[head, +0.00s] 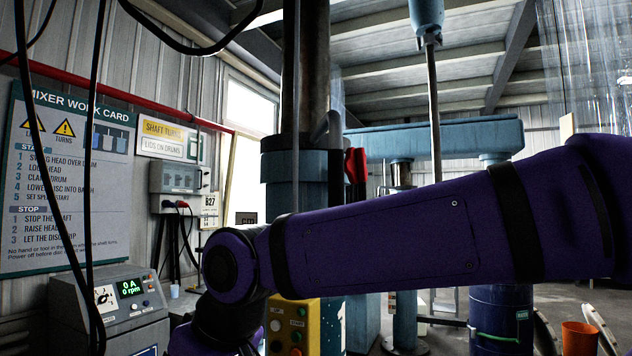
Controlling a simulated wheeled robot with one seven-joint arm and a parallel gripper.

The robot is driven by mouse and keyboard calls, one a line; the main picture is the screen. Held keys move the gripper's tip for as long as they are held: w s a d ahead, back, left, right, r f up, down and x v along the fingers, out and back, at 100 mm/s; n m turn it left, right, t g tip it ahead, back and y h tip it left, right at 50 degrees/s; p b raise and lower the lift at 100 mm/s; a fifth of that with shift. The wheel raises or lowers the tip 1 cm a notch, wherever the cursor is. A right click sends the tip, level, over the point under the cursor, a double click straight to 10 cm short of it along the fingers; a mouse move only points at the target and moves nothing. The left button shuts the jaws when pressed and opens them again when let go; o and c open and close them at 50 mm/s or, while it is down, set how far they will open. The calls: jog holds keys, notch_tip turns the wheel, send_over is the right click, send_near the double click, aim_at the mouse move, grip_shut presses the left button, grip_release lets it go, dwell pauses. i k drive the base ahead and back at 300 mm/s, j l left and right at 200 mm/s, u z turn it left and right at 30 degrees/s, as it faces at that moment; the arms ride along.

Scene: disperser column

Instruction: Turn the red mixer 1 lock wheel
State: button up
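A red part, which looks like the lock wheel (356,166) seen nearly edge-on, sits on the right side of the near blue column (293,175) in the head view. Its lower end is close to the top edge of my purple arm in the picture. My arm crosses the view from the right to the lower left and hides the lower part of the column. My gripper is not in view; the arm bends down out of the bottom edge at lower left. I cannot tell how far the gripper is from the wheel.
A yellow button box (293,328) stands below my arm. A grey control console (110,310) is at lower left, under the work card board (66,180). Dark cables hang at left. A blue drum (501,318) and an orange bucket (579,338) stand at lower right.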

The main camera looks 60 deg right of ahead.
aim_at(356, 169)
jog(key=z, duration=1.8)
